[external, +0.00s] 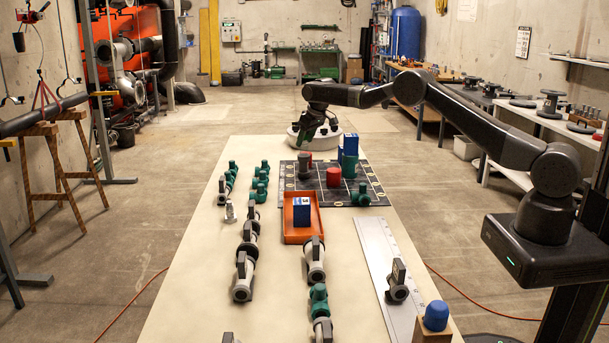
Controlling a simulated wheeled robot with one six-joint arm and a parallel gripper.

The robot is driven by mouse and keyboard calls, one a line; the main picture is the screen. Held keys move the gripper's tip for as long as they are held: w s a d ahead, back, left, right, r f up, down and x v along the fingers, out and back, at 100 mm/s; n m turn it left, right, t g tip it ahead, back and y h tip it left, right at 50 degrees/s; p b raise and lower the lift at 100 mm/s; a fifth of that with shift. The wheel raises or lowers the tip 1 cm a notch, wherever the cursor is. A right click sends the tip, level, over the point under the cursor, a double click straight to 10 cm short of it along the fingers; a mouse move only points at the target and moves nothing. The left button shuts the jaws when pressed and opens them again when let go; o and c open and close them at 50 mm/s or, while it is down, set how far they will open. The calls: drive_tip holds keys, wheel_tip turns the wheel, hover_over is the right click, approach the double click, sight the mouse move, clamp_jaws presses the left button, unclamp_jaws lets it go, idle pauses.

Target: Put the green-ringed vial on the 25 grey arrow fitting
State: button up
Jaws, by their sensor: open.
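No vial with a green ring can be made out at this size. Several grey valve-like fittings lie on the long table, among them one at the left (243,276), one in the middle (315,262) and one on the pale metal strip (398,283). Their numbers and arrows are too small to read, so I cannot tell which is the 25 grey arrow fitting. Nothing is visibly held.
On the board stand a red cylinder (333,177), a grey-and-red piece (305,163), blue and green blocks (349,164) and a green fitting (361,195). An orange tray (303,239) holds a blue box (301,210). A blue-topped wooden block (437,335) stands front right.

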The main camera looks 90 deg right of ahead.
drive_tip(key=b+v, duration=0.1)
drive_tip(key=v, duration=0.8)
drive_tip(key=shift+r, duration=0.35)
